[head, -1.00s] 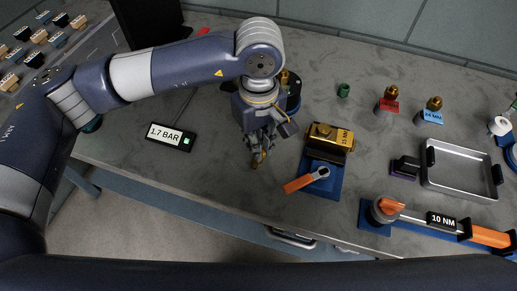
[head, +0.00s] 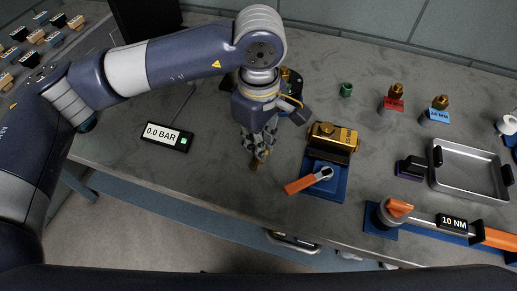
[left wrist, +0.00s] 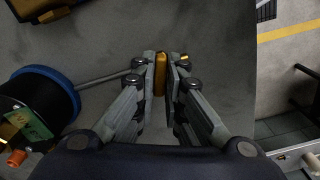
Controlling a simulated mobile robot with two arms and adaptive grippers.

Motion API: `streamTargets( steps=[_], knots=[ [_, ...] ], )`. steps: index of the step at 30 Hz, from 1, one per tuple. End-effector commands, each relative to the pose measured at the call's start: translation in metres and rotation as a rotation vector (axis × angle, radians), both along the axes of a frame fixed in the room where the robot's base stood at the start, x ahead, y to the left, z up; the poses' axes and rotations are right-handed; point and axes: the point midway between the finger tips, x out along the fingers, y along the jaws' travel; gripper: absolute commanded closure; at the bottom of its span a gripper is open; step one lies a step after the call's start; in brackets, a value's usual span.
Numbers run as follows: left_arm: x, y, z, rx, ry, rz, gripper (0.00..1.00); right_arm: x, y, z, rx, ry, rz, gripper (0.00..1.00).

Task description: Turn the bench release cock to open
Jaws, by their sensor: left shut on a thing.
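My left gripper (head: 256,157) is low over the front part of the bench, left of the blue block. In the left wrist view its fingers (left wrist: 161,75) are shut on a small amber-brass piece (left wrist: 160,72), which looks like the handle of the release cock. A thin grey pipe (left wrist: 105,79) runs from a blue-rimmed round fixture (left wrist: 45,90) to the cock. The fingers hide most of the cock, so its exact angle is hard to tell. A display (head: 166,136) on the bench reads 0.0 BAR. My right gripper is out of view.
Right of the gripper, a blue block (head: 335,192) carries a brass part (head: 330,134) and an orange-handled tool (head: 302,184). A 10 NM wrench (head: 452,222), a metal tray (head: 470,187) and brass fittings stand farther right. Bench around the display is clear.

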Motion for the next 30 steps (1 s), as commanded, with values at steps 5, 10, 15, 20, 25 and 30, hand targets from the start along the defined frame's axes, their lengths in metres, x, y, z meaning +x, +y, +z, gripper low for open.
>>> streamTargets(
  steps=[5,10,15,20,25,30],
  knots=[
    [-0.001,0.000,-0.001,0.001,0.003,0.014,1.00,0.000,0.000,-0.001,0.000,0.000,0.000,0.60],
    [-0.001,0.000,-0.001,0.002,0.002,0.015,1.00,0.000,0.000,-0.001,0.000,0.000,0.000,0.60],
    [0.000,0.000,-0.004,0.001,0.002,0.088,1.00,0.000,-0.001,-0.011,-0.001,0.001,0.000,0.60],
    [0.000,0.000,-0.003,0.000,0.001,0.198,1.00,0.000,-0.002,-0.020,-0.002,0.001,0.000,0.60],
    [0.000,0.000,-0.002,0.002,0.002,0.255,1.00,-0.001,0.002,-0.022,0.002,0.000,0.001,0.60],
    [-0.001,0.000,-0.001,0.002,0.002,0.258,1.00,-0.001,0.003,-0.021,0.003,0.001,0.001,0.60]
  ],
)
